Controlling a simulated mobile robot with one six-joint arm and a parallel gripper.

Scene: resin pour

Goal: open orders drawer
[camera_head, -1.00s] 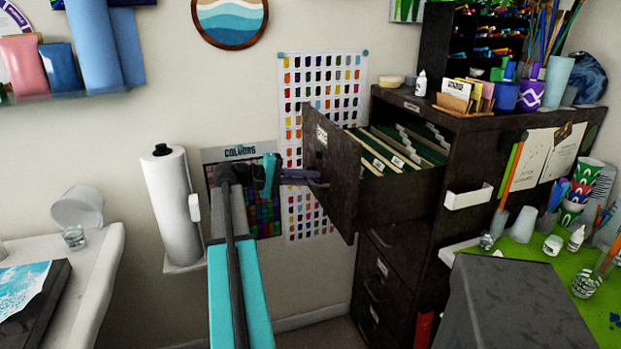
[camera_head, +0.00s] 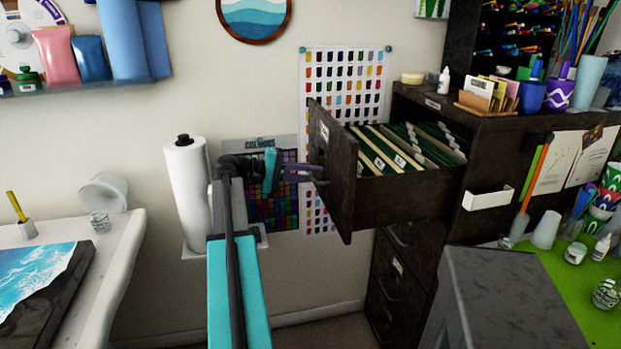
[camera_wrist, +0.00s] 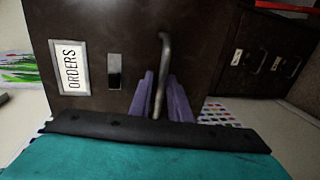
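The orders drawer (camera_head: 335,180) is the top drawer of a dark filing cabinet. It stands pulled well out to the left, with green and cream hanging files (camera_head: 400,148) showing inside. The wrist view shows its dark front (camera_wrist: 110,25) with an "ORDERS" label (camera_wrist: 69,67) and a curved metal handle (camera_wrist: 162,75). My gripper (camera_head: 312,173) is at the drawer front. In the wrist view its purple fingers (camera_wrist: 165,98) lie on either side of the handle's bar, close to it; whether they press on it is hard to tell.
Lower drawers (camera_head: 395,285) of the cabinet are shut. A white table (camera_head: 120,255) with a wave picture stands at left. A grey block-like surface (camera_head: 510,290) is at lower right.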

